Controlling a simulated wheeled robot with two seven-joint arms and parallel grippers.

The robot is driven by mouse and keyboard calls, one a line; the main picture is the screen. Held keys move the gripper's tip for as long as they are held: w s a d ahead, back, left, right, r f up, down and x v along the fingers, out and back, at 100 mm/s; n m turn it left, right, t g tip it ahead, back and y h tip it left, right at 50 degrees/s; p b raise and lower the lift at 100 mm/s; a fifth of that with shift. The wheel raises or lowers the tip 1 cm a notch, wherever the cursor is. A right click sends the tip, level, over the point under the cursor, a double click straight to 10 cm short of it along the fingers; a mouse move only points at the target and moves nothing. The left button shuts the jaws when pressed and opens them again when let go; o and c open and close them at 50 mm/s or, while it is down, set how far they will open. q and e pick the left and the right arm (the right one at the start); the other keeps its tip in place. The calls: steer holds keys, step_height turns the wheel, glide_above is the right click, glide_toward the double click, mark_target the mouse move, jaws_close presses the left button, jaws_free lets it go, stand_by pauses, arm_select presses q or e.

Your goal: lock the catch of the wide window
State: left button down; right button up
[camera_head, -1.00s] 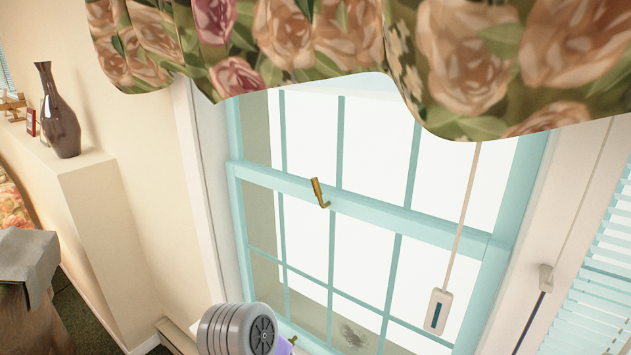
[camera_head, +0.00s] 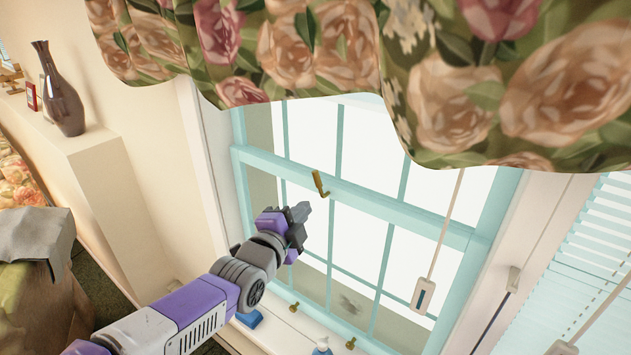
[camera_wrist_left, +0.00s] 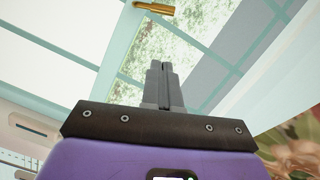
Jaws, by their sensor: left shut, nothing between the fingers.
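The wide window (camera_head: 400,213) has a pale teal frame with two sashes. Its brass catch (camera_head: 320,184) is a small bent lever on the middle rail. It also shows in the left wrist view (camera_wrist_left: 155,8), at the top edge, beyond my fingertips. My left gripper (camera_head: 303,210) is below and slightly left of the catch, apart from it. In the left wrist view my left gripper (camera_wrist_left: 162,68) has its fingers together with nothing between them. My right gripper is in neither view.
A floral valance (camera_head: 330,50) hangs over the window top. A cord with a white pull (camera_head: 424,294) hangs right of the catch. Brass fittings (camera_head: 350,343) and a small bottle (camera_head: 322,346) are at the sill. A brown vase (camera_head: 62,95) stands on the left ledge.

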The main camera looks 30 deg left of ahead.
arm_select(q)
steer(key=shift+w+f, duration=0.1)
steer(key=p, duration=0.2)
glide_toward(317, 186)
steer(key=w+d+r, duration=0.3)
steer(key=w, duration=0.1)
steer(key=w+a, duration=0.1)
steer(key=w+a+f+p, duration=0.1)
steer(key=shift+w, duration=0.3)
steer(key=shift+w+a+f, duration=0.15)
steer(key=shift+w+a, duration=0.1)
steer(key=shift+a, duration=0.1)
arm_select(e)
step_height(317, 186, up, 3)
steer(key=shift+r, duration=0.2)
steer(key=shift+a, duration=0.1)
